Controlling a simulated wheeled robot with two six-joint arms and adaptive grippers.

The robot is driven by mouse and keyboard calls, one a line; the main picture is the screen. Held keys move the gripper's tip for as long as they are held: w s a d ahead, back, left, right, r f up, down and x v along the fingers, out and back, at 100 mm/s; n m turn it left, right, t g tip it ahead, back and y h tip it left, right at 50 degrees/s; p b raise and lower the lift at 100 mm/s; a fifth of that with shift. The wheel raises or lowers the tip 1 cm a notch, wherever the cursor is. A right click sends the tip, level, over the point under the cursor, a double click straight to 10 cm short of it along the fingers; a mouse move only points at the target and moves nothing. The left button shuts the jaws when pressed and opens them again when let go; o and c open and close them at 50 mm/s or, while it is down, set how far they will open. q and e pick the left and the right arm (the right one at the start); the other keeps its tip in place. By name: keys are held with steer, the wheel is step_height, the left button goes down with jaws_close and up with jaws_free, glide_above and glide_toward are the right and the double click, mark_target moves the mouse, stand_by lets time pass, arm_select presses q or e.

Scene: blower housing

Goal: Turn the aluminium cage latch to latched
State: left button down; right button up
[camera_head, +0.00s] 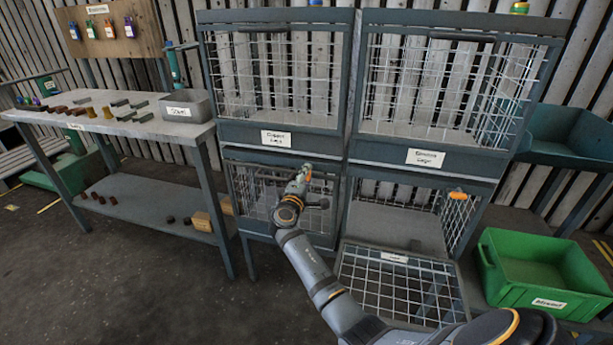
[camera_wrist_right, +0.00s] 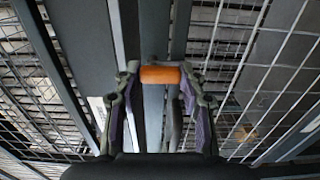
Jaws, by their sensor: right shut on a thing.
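My right gripper (camera_head: 304,174) reaches the lower left cage (camera_head: 252,190) of the stacked cages, at the upper right of its closed mesh door. In the right wrist view my right gripper (camera_wrist_right: 161,80) is shut on an orange latch handle (camera_wrist_right: 160,75), with a finger at each end of it. The handle lies crosswise in that view, over dark upright frame bars. In the head view the gripper mostly hides this latch. The cage labels are too small to read surely, so I cannot tell which is the aluminium cage. My left gripper is out of view.
The lower right cage has its mesh door (camera_head: 395,285) folded down and open, with another orange latch handle (camera_head: 457,196) on its right side. A green bin (camera_head: 545,270) stands at the right. A workbench (camera_head: 110,122) with small parts stands at the left. The floor before it is clear.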

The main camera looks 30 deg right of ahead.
stand_by(0.3)
steer(key=o, duration=1.2)
steer(key=shift+c, duration=0.2)
steer(key=v, duration=0.7)
steer(key=shift+s+a, duration=0.2)
